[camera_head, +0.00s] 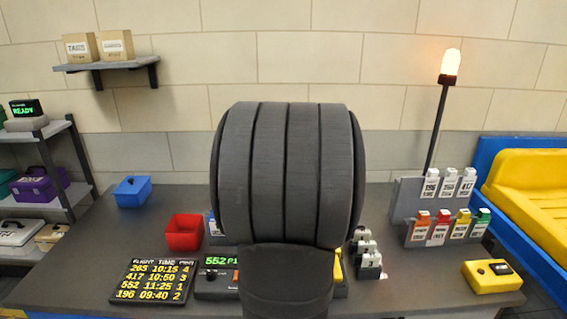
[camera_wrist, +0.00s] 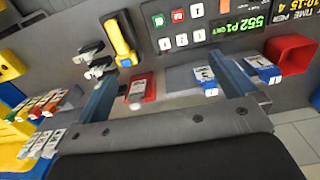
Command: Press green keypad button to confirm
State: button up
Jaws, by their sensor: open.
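The keypad panel shows at the top of the wrist view, with a green button (camera_wrist: 158,20) at its left, a red button (camera_wrist: 178,15) beside it and several white keys (camera_wrist: 182,39). A display (camera_wrist: 252,24) on the same console reads 552 P1 in green, with smaller text. In the head view the display (camera_head: 217,262) shows partly; my arm hides the buttons. My gripper (camera_wrist: 162,63) is open, its two blue fingers wide apart, with the keypad beyond the fingertips. A red-and-white tag (camera_wrist: 140,91) lies between the fingers in the picture, on a grey surface, not gripped.
A yellow-handled tool (camera_wrist: 121,42) lies left of the keypad. Blue tags (camera_wrist: 263,68) and a red bin (camera_wrist: 291,52) are to the right. A tag rack (camera_head: 405,210), flight board (camera_head: 152,281) and yellow box (camera_head: 491,277) stand on the counter. A lit lamp (camera_head: 451,63) rises behind.

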grip_shut()
dwell(1.5)
